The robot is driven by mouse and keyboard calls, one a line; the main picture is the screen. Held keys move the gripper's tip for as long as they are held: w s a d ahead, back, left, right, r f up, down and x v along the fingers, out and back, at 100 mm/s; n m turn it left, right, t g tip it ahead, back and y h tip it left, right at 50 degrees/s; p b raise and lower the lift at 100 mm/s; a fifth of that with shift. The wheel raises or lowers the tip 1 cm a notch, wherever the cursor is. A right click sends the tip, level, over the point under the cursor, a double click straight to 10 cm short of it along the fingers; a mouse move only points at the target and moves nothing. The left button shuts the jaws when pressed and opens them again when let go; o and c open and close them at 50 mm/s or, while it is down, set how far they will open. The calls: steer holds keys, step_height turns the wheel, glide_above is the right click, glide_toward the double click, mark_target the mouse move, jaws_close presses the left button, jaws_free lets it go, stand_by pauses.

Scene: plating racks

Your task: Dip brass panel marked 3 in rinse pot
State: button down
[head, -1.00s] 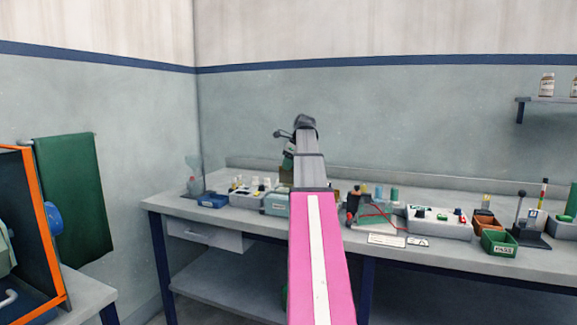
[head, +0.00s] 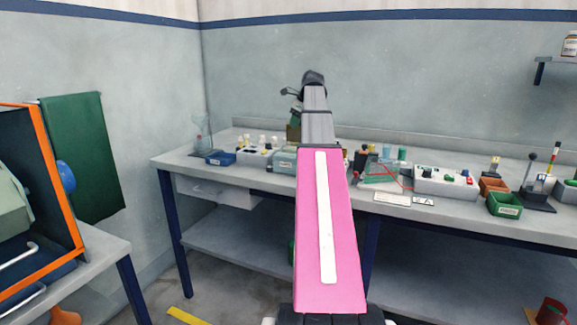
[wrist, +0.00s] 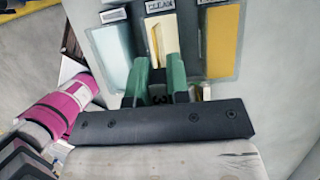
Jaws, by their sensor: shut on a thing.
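In the wrist view, my gripper (wrist: 158,66) has green fingers shut on a dark piece marked 3 (wrist: 158,96), the handle end of the panel. The brass part is largely hidden by the fingers. Ahead is a row of three pots: a pale blue one (wrist: 115,45) at left with an unreadable label, a cream one (wrist: 163,28) labelled CLEAN in the middle, and an amber one (wrist: 222,40) at right. The fingers overlap the near end of the middle pot in the picture; height above it cannot be told.
The long grey bench (head: 460,215) runs along the wall. It holds a blue box (head: 220,158), a control box (head: 445,182), a green bin (head: 504,205) and a lever stand (head: 537,195). An orange-framed enclosure (head: 58,190) stands at left.

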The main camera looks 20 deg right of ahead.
steer(key=s+a+r, duration=0.3)
steer(key=s+a, duration=0.3)
steer(key=shift+a+r, duration=0.3)
steer(key=shift+a, duration=0.05)
steer(key=shift+f, duration=0.2)
steer(key=shift+f, duration=5.75)
steer(key=shift+f, duration=0.1)
step_height(320, 180, up, 9)
steer(key=shift+f, duration=0.2)
stand_by(1.1)
